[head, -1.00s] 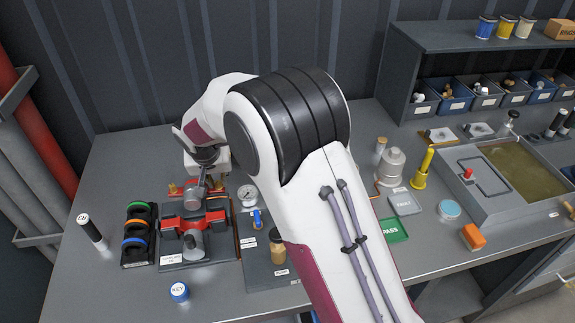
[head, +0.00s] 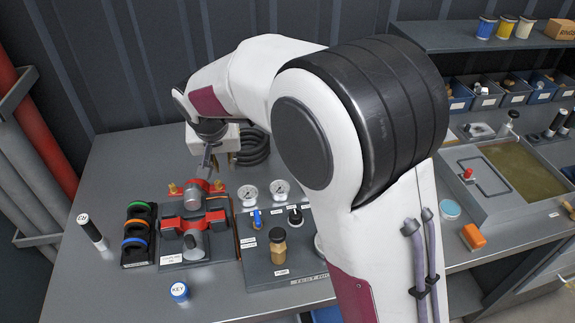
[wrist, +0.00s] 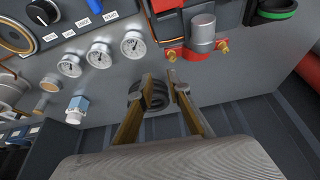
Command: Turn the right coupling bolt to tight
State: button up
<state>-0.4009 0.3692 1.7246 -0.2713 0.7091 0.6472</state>
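The red coupling (head: 196,190) sits at the back of the pump unit, with a grey cylinder at its middle. Its right bolt (head: 218,184) is brass. The left bolt (head: 172,187) is also brass. The wrist view is turned about, so the right bolt (wrist: 171,56) shows left of the grey cylinder and the left bolt (wrist: 223,45) right of it. My gripper (head: 208,168) is above and behind the coupling, near the right bolt. In the wrist view its fingers (wrist: 160,79) are apart and empty, with the right bolt just beyond the tips. I cannot tell any contact.
A coiled black hose (head: 252,148) lies behind. A rack of coloured rings (head: 137,234) stands left.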

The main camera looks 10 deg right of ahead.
jog(key=s+d+r, duration=0.9)
jog(key=s+d, duration=0.3)
jog(key=s, duration=0.2)
jog(key=shift+d+r, duration=0.15)
jog(key=shift+r, duration=0.15)
dwell(0.6)
jog(key=shift+s, duration=0.1)
jog(key=shift+f, duration=0.1)
